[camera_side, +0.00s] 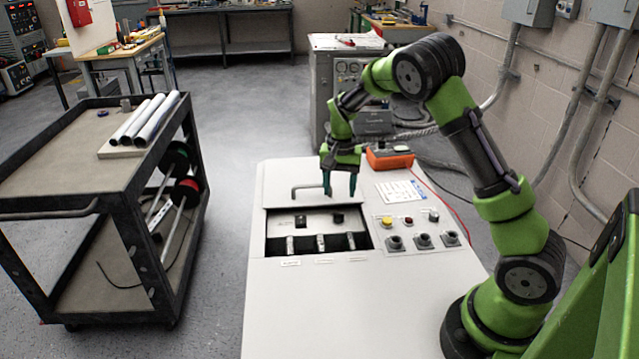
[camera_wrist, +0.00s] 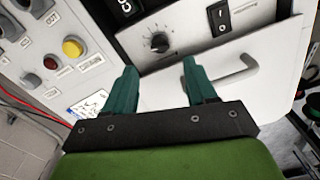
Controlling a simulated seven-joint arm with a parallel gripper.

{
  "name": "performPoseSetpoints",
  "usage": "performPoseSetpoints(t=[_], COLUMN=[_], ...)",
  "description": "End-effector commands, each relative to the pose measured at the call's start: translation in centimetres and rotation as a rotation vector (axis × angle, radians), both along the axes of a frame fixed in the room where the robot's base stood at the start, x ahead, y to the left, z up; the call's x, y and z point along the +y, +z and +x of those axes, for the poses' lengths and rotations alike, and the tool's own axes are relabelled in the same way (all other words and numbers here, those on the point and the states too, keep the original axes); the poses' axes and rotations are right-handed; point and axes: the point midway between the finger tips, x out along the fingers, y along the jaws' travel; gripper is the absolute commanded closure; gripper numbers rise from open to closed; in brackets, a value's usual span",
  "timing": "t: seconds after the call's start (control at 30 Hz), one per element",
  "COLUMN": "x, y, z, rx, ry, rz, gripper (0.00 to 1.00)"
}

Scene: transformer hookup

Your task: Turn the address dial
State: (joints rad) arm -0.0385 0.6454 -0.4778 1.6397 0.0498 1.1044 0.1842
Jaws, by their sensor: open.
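The address dial (camera_wrist: 157,42) is a small round black knob with a pale pointer and scale marks on the grey inner panel. In the side view it appears as a small dark knob (camera_side: 338,217) at the back right of the recess. My gripper (camera_side: 340,188) is above the cabinet, behind the recess, fingers pointing down. It is open and empty. In the wrist view its green fingertips (camera_wrist: 159,66) are spread apart, with the dial just beyond the gap between them. No contact with the dial shows.
A black rocker switch (camera_wrist: 222,17) sits beside the dial. A white cover (camera_wrist: 205,88) with a bar handle (camera_wrist: 237,76) lies next to the recess. A yellow button (camera_side: 387,221) and several sockets are on the right. An orange-and-black device (camera_side: 390,157) stands behind.

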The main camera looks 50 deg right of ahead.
Motion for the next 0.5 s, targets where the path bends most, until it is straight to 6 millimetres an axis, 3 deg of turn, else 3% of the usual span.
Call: performPoseSetpoints(t=[0.2,0.5], x=[-0.1,0.0], y=[-4.6,-7.5], z=[-0.1,0.0], rx=[0.004,0.0], ry=[-0.001,0.0], rz=[0.0,0.0], gripper=[0.44,0.44])
